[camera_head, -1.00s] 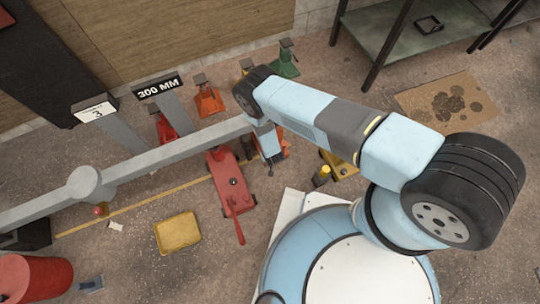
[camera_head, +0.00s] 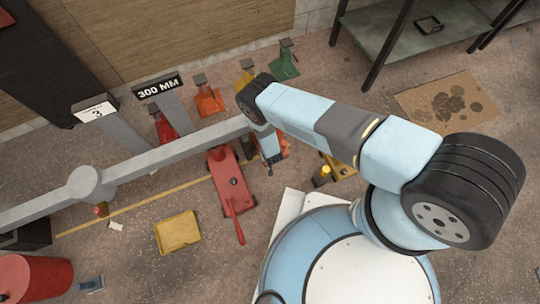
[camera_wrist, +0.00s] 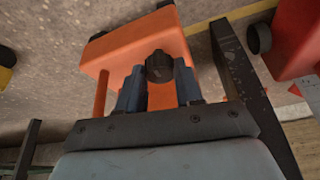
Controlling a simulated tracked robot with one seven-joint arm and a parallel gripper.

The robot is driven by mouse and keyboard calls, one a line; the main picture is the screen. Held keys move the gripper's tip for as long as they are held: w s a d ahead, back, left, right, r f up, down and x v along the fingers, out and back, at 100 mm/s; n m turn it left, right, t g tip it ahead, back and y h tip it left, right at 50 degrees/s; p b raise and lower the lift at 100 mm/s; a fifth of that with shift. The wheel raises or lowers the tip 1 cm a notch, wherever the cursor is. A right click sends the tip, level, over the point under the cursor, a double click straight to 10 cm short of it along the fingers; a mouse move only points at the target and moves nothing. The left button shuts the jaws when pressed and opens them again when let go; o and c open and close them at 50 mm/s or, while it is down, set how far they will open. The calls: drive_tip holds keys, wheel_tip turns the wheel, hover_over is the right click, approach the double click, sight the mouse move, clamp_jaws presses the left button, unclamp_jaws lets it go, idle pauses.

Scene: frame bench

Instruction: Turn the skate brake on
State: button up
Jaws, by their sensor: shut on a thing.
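The orange skate (camera_wrist: 132,48) fills the upper middle of the wrist view, with a dark round knob (camera_wrist: 159,66) on its near end. My gripper (camera_wrist: 160,78) has its two blue-grey fingers on either side of this knob and is shut on it. The fingers hide the knob's lower sides. In the head view my gripper (camera_head: 270,158) points down beside the orange skate (camera_head: 284,143), which is mostly hidden behind my wrist and arm.
A red trolley jack (camera_head: 230,182) stands just left of my gripper, and a grey beam (camera_head: 150,163) runs close by. Several jack stands, such as the orange one (camera_head: 209,101), stand behind. A yellow tray (camera_head: 178,232) lies on the floor at front left.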

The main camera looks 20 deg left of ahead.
drive_tip(key=shift+d, duration=0.15)
drive_tip(key=c, duration=0.4)
drive_tip(key=shift+o, duration=0.2)
drive_tip(key=shift+n, duration=0.3)
drive_tip(key=n, duration=0.2)
drive_tip(key=n+g+y, duration=0.1)
drive_tip(key=n, duration=0.1)
drive_tip(key=shift+w+d, duration=0.1)
drive_tip(key=shift+w, duration=0.1)
drive_tip(key=shift+w+d+n+g+y, duration=0.1)
drive_tip(key=shift+n+g+y, duration=0.25)
drive_tip(key=shift+n, duration=0.8)
drive_tip(key=shift+w+n+g+y, duration=0.15)
drive_tip(key=shift+n+g, duration=0.4)
drive_tip(key=shift+n, duration=0.6)
drive_tip(key=o, duration=1)
drive_tip(key=shift+s, duration=0.1)
drive_tip(key=shift+o, duration=0.2)
